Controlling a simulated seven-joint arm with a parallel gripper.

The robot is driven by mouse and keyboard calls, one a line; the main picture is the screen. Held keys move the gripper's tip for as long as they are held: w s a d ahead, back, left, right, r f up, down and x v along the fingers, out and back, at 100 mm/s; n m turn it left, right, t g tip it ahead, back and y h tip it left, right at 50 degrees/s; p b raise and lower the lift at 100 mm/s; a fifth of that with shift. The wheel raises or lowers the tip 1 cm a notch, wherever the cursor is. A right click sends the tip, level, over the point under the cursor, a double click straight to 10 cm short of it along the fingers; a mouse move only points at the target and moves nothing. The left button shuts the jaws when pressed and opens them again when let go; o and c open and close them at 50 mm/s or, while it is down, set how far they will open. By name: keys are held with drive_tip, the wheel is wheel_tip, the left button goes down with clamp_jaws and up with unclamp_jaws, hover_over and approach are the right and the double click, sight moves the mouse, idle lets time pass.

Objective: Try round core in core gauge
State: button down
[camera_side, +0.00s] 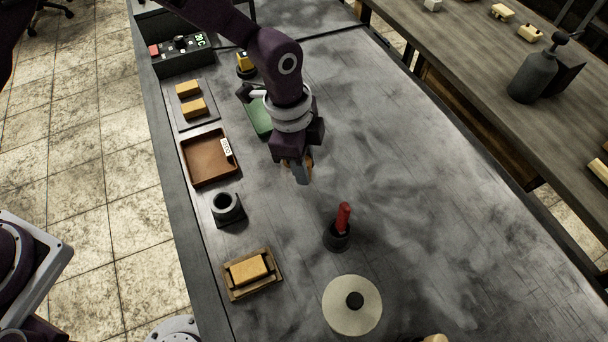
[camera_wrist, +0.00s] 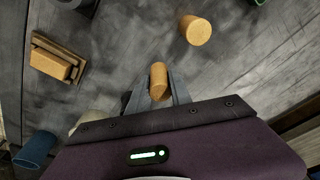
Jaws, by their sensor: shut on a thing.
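My gripper (camera_side: 301,177) is in the air over the middle of the bench. In the wrist view, its fingers (camera_wrist: 157,78) are shut on a tan round core (camera_wrist: 158,84), whose end shows between them. In the side view, only a sliver of tan shows at the fingers. A dark block with a round ring on top (camera_side: 226,206), which looks like the core gauge, stands on the bench to the left of and nearer than my gripper. The held core is well apart from it. Another tan round core (camera_wrist: 195,30) is on the bench in the wrist view.
A wooden frame holding a tan block (camera_side: 250,270), a brown tray (camera_side: 208,160) and two tan blocks on a plate (camera_side: 190,100) line the left edge. A red-handled tool in a dark cup (camera_side: 341,226) and a pale disc (camera_side: 352,306) stand nearer.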

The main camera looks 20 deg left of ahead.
drive_tip(key=r, duration=0.3)
drive_tip(key=a+r, duration=0.1)
drive_tip(key=r, duration=0.1)
drive_tip(key=shift+s, duration=0.15)
drive_tip(key=r+m, duration=0.1)
drive_tip(key=r, duration=0.1)
hover_over(219, 192)
drive_tip(key=s+d, duration=0.1)
drive_tip(key=d, duration=0.1)
drive_tip(key=shift+s+a+f, duration=0.1)
drive_tip(key=shift+s+a, duration=0.1)
drive_tip(key=shift+a, duration=0.05)
drive_tip(key=shift+f, duration=3.1)
drive_tip(key=shift+f, duration=1.15)
drive_tip(key=shift+r, duration=2.3)
